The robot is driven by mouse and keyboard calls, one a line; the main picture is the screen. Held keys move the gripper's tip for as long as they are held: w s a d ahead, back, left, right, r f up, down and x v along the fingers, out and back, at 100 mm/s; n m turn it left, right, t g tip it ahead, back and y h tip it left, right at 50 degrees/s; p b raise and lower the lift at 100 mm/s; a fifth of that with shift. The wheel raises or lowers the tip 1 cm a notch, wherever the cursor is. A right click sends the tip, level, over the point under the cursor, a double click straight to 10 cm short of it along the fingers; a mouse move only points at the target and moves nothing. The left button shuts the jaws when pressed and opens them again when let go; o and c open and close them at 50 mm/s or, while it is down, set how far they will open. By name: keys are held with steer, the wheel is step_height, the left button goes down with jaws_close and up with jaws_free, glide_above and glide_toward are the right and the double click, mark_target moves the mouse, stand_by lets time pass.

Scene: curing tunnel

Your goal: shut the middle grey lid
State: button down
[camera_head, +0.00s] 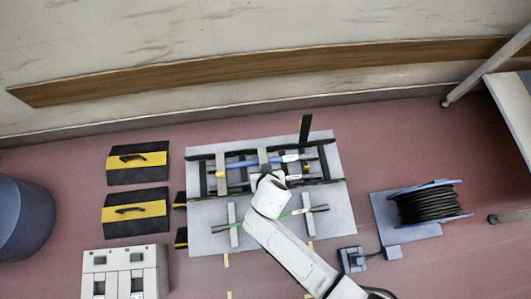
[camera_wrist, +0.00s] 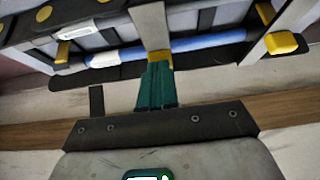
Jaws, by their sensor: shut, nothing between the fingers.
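A light grey plate (camera_head: 198,220) carries a dark frame with blue-and-white cable (camera_head: 240,164) along it. Several narrow grey bars cross the frame. The middle one at the back (camera_head: 263,157), which looks like the middle grey lid, is partly hidden by my arm. In the wrist view a grey bar (camera_wrist: 150,22) with a yellow end crosses the blue-and-white cable (camera_wrist: 205,42). My gripper (camera_wrist: 157,68) has its green fingers together and empty, right at that yellow end. I cannot tell whether they touch, or how far the lid stands open.
A black flap (camera_head: 305,129) stands up at the plate's back right. A cable reel (camera_head: 428,204) is to the right. Two black-and-yellow boxes (camera_head: 140,160) (camera_head: 135,211) and a white cabinet (camera_head: 125,274) are to the left. Red floor is clear behind the plate.

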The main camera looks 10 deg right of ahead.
steer(key=shift+w, duration=0.15)
steer(key=shift+w+r, duration=0.4)
steer(key=shift+w, duration=0.2)
